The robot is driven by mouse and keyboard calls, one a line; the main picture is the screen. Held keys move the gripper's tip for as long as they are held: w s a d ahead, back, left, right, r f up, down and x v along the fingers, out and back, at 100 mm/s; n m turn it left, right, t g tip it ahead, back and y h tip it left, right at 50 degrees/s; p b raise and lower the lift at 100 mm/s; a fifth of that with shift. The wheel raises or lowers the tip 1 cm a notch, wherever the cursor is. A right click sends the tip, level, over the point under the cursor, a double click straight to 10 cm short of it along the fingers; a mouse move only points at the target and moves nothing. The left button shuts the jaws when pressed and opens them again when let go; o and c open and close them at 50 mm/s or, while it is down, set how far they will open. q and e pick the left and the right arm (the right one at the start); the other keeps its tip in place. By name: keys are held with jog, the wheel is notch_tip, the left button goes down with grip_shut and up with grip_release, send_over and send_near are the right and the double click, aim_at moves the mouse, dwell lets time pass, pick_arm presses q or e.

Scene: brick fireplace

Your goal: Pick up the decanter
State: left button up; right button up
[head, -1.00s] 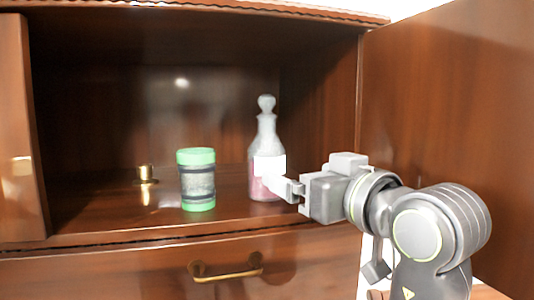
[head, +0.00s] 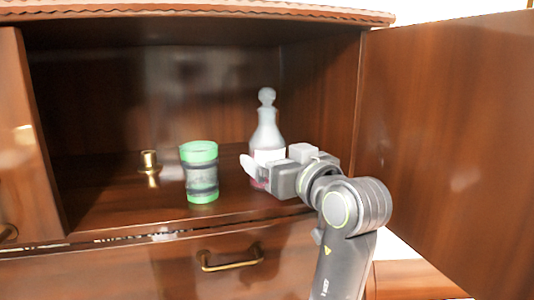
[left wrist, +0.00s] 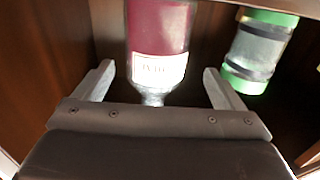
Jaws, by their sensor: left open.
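The decanter (head: 267,127) is a clear glass bottle with a round stopper, a pale label and pink contents low down. It stands upright on the cabinet shelf. My left gripper (head: 258,170) is open in front of its lower body and hides part of it. In the left wrist view, where the scene appears upside down, the decanter (left wrist: 160,28) shows between the two spread fingers of the left gripper (left wrist: 157,78), with a gap on each side. I cannot tell how far the fingers reach around it. My right gripper is not in view.
A green-lidded jar (head: 201,174) stands left of the decanter, close to the gripper; it also shows in the left wrist view (left wrist: 256,50). A small brass piece (head: 149,161) is farther left. An open cabinet door (head: 450,150) stands at right, and a drawer handle (head: 231,260) is below.

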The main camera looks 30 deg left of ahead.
aim_at(267, 149)
pick_arm(q)
jog(key=shift+w+a+r+p, duration=0.2)
jog(key=shift+a+r+p, duration=0.05)
jog(key=shift+a+p, duration=0.1)
jog(key=p+x, duration=0.2)
jog(key=x, duration=0.1)
jog(key=shift+w+a, duration=0.3)
jog(key=shift+w, duration=0.05)
jog(key=shift+w+a+p, duration=0.15)
jog(key=shift+a+p, duration=0.1)
jog(key=shift+p, duration=0.05)
jog(key=shift+f, duration=0.1)
jog(key=shift+d, duration=0.1)
jog(key=shift+c, duration=1)
jog(key=c, duration=1.2)
jog(key=shift+c, duration=0.8)
